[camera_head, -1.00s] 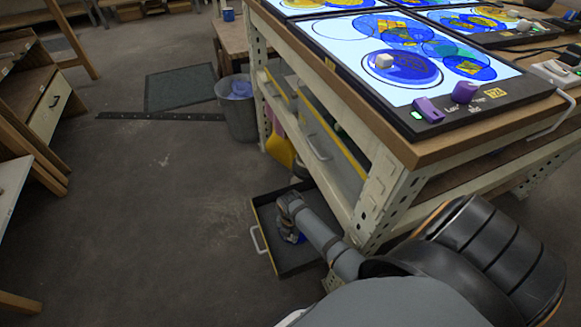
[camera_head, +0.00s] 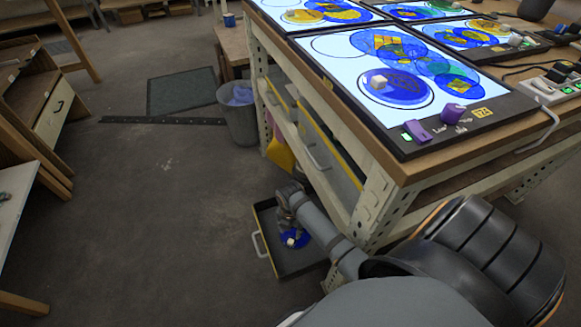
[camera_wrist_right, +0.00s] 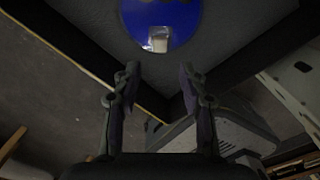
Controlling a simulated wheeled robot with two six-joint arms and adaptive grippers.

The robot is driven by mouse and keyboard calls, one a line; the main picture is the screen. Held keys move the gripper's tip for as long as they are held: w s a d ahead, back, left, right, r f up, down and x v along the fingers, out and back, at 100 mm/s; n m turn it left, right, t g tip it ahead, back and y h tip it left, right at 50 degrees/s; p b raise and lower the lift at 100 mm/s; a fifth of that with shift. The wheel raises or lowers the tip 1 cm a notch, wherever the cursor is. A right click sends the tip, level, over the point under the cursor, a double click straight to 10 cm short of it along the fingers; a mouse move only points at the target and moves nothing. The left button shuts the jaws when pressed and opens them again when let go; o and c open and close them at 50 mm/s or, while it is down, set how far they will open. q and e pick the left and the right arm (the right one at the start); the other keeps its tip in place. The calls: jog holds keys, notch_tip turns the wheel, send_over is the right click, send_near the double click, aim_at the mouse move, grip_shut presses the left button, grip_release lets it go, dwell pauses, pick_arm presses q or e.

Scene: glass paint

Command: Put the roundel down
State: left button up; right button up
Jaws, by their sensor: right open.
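A dark blue roundel (camera_head: 302,243) with a small white block on it lies in the open drawer (camera_head: 262,222) low at the workbench's end. It also shows at the top of the right wrist view (camera_wrist_right: 142,14), flat on the dark drawer floor, its white block (camera_wrist_right: 159,42) toward my fingers. My right gripper (camera_wrist_right: 158,72) is open and empty, its fingertips apart from the block. My left gripper is not in view.
A light-panel bench (camera_head: 345,75) stands above the drawer, with other blue and yellow roundels on lit panels and a blue roundel with a white block (camera_head: 420,92). A grey bin (camera_head: 240,120) stands left of the bench. The floor (camera_head: 150,220) left of the drawer is clear.

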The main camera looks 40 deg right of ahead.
jog(key=s+a+r+m, duration=0.1)
jog(key=s+r+m, duration=0.2)
jog(key=m, duration=0.5)
jog(key=s+a+r+m+t, duration=0.1)
jog(key=s+r+m, duration=0.2)
jog(key=s+m, duration=0.3)
jog(key=s+a+r+m, duration=0.1)
jog(key=s+r+m, duration=0.2)
jog(key=m, duration=0.6)
jog(key=shift+s+a+m+p, duration=0.3)
jog(key=shift+s+a+p, duration=0.1)
jog(key=shift+s, duration=0.3)
